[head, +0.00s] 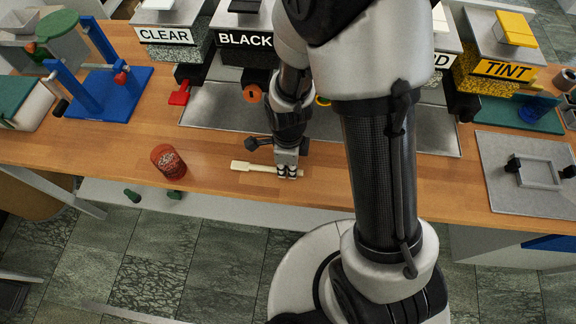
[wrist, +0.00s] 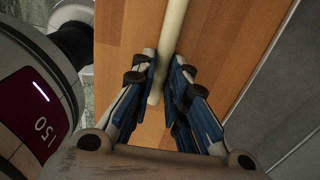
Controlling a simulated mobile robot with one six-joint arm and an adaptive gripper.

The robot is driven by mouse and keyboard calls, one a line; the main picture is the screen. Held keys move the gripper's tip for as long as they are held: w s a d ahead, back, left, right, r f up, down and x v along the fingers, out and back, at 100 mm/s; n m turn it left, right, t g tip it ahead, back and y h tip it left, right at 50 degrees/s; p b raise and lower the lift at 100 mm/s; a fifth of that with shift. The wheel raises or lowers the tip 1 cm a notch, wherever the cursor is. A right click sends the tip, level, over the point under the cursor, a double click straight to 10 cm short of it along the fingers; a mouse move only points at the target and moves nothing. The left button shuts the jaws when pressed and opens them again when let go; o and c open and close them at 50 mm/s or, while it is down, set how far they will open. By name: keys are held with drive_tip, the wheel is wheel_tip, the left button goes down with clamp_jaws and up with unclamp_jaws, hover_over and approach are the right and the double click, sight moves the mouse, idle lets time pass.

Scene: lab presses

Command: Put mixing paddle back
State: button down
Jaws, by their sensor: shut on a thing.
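The mixing paddle (head: 248,168) is a pale, cream-coloured stick with a wider end to the left. It lies along or just above the wooden counter near its front edge; I cannot tell if it touches the wood. My gripper (head: 287,174) comes down from above and is shut around the paddle right of its middle. In the wrist view the pale paddle (wrist: 173,30) runs between the blue-padded fingers of my gripper (wrist: 165,85). Part of the paddle is hidden by the fingers.
A red-brown can (head: 168,162) stands to the left on the wooden counter (head: 120,150). Dispensers labelled CLEAR (head: 166,36), BLACK (head: 245,40) and TINT (head: 503,70) stand behind. A blue press (head: 100,95) is at left, a grey plate with a frame (head: 530,172) at right. My arm hides the centre.

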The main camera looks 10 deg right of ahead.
drive_tip(key=c, duration=1.6)
unclamp_jaws()
drive_tip(key=shift+f, duration=0.1)
drive_tip(key=s+d+r+n+t+p, duration=0.15)
drive_tip(key=r+n, duration=0.35)
drive_tip(key=r, duration=0.8)
drive_tip(key=s+d+r+n+t+p, duration=0.1)
drive_tip(key=s+d+r+n+p, duration=0.15)
drive_tip(key=r+n, duration=0.7)
drive_tip(key=s+r+n, duration=0.2)
drive_tip(key=r, duration=0.1)
drive_tip(key=s+d+r+n+t, duration=0.1)
drive_tip(key=s+r+n, duration=0.2)
drive_tip(key=r, duration=0.1)
drive_tip(key=s+r+n+t, duration=0.1)
drive_tip(key=s+r+n, duration=0.1)
drive_tip(key=r, duration=0.1)
drive_tip(key=shift+s+d+r+n, duration=0.15)
drive_tip(key=shift+s+d+n, duration=0.1)
drive_tip(key=shift+s+d, duration=0.15)
drive_tip(key=shift+w, duration=0.1)
